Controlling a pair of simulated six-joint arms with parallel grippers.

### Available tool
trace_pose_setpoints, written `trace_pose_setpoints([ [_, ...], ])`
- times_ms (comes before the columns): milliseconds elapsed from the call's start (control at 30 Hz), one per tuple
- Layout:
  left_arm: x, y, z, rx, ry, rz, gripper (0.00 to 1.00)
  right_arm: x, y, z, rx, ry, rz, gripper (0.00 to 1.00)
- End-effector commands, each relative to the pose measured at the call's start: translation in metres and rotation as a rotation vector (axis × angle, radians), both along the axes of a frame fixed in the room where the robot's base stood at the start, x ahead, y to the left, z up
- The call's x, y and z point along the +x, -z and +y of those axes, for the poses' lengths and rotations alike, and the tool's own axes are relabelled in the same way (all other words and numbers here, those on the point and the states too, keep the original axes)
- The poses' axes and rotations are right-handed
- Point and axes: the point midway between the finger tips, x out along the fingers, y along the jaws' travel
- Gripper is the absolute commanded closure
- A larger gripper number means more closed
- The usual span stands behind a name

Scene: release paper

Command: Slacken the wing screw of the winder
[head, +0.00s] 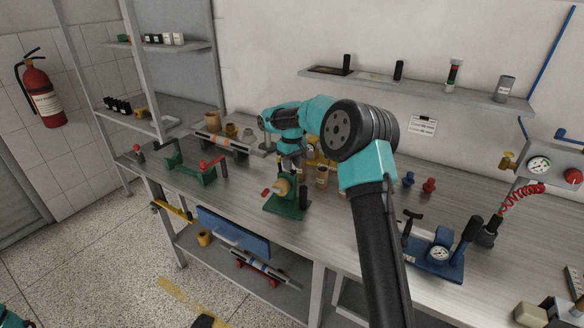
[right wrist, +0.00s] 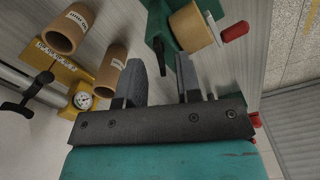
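The winder (head: 287,207) is a green stand on the bench with a tan roll (head: 282,187) and a red handle (head: 266,193). In the right wrist view its green frame (right wrist: 193,12), the tan roll (right wrist: 188,27) and the red handle (right wrist: 235,31) show at the top. My right gripper (head: 289,163) is above the winder in the head view. In the right wrist view its fingers (right wrist: 162,72) are apart, with a narrow dark part (right wrist: 159,52) seen between them. I cannot tell whether that is the wing screw. My left gripper is out of view.
Tan paper tubes (head: 321,177) stand right of the winder, and a yellow stand with a dial (right wrist: 82,100) shows in the wrist view. A green device with a red handle (head: 205,170) is to the left. A blue gauge fixture (head: 436,256) stands to the right.

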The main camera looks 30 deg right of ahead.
Motion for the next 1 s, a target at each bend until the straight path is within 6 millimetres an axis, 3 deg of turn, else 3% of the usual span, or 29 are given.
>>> trace_pose_setpoints([
  [167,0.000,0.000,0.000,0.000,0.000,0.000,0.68,0.000,0.015,0.000,0.001,0.000,0.001,0.68],
  [467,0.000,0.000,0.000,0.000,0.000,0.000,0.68,0.000,0.016,0.000,0.000,0.000,0.000,0.68],
  [800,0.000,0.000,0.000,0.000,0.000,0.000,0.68,0.000,0.016,0.000,0.000,0.000,0.000,1.00],
  [1000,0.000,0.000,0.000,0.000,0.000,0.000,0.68,0.000,0.016,0.000,0.000,0.000,0.000,1.00],
])
